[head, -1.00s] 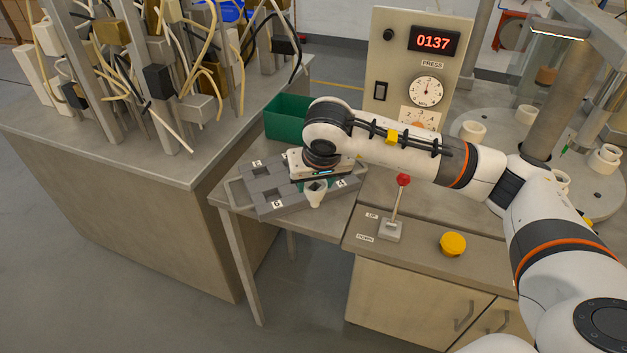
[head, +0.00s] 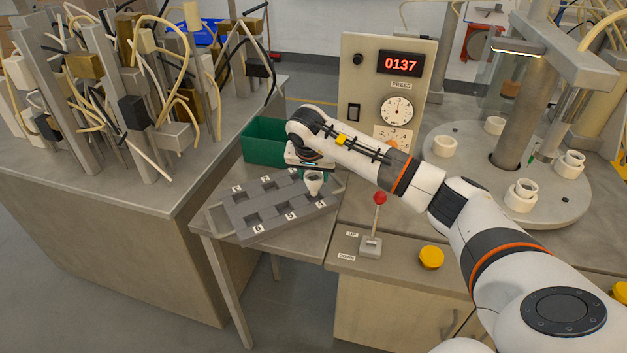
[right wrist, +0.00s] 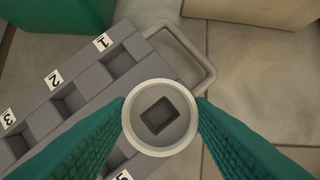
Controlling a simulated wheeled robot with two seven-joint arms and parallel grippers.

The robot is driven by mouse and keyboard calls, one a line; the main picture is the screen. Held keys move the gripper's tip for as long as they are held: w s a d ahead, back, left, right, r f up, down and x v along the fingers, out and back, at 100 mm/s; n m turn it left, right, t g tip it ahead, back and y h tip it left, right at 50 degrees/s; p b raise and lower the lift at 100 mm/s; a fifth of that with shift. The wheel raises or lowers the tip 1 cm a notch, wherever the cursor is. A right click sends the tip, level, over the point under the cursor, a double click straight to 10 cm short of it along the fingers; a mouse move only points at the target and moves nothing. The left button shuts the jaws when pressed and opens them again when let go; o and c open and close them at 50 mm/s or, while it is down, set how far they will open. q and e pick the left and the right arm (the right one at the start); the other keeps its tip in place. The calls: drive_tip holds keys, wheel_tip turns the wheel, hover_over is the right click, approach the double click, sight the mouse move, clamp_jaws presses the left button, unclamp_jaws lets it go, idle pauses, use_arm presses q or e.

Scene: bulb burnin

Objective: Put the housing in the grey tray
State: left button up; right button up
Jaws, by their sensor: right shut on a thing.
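The housing (head: 314,183) is a small white cup with a narrower lower end, upright. My right gripper (right wrist: 160,118) is shut on it, with a teal finger on each side in the right wrist view. There the housing (right wrist: 134,128) shows as a round rim with a dark square opening inside. The grey tray (head: 243,224) lies on the side table and has numbered pockets. The housing is at the tray's right end, by the pocket labelled 4. I cannot tell whether its lower end is above or inside that pocket. My left gripper is not in view.
A green bin (head: 262,142) stands behind the tray. A press panel (head: 360,75), a red-knobbed lever (head: 380,198) and a yellow button (head: 431,257) are to the right. A wire-covered rack (head: 140,85) stands on the left bench. The tray pockets in view look empty.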

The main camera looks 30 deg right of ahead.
drive_tip(key=shift+f, duration=1.35)
drive_tip(key=shift+f, duration=0.1)
drive_tip(key=o, duration=0.9)
drive_tip(key=shift+o, duration=0.2)
drive_tip(key=shift+a+r, duration=0.1)
drive_tip(key=shift+r, duration=0.3)
drive_tip(key=b+v, duration=0.1)
drive_tip(key=v, duration=1)
drive_tip(key=shift+r, duration=0.25)
